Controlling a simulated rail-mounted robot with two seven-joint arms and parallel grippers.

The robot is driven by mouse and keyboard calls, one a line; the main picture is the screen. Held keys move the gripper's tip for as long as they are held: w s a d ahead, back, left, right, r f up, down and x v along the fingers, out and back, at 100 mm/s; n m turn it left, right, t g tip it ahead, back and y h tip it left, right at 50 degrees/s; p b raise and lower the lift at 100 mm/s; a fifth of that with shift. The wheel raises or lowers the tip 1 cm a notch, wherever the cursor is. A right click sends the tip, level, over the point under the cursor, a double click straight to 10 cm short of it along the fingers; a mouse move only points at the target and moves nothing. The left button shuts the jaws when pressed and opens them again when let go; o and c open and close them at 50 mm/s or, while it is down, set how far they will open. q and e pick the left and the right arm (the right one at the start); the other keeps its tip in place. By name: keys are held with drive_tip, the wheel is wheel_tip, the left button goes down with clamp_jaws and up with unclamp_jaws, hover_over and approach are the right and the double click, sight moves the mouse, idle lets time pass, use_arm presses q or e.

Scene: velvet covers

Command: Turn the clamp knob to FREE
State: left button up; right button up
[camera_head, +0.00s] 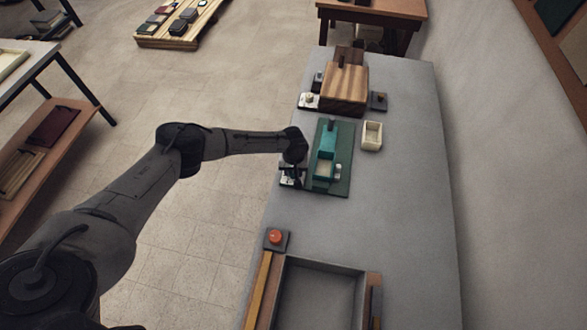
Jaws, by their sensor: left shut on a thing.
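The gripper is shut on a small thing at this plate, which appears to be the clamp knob. The knob is mostly hidden by the gripper, and its setting and any FREE mark cannot be read. My right gripper is out of view.
A wooden block (345,85) stands farther back, with another pale plate and knob (309,99) at its left. A cream tray (372,135) sits right of the green board. A red button (275,236) and a grey tray (318,298) are nearer. The worktop's right side is clear.

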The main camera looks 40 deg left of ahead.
use_arm(q)
drive_tip(key=m+p, duration=0.1)
drive_tip(key=p, duration=0.1)
drive_tip(key=shift+s+d+r+m+p, duration=0.1)
drive_tip(key=shift+r+m+p, duration=0.1)
drive_tip(key=shift+m+p, duration=0.2)
drive_tip(key=shift+m, duration=0.4)
drive_tip(key=shift+f+m+p, duration=0.15)
drive_tip(key=shift+m+p, duration=0.35)
drive_tip(key=shift+m, duration=0.3)
drive_tip(key=m, duration=0.9)
drive_tip(key=shift+m, duration=2.3)
drive_tip(key=o, duration=0.9)
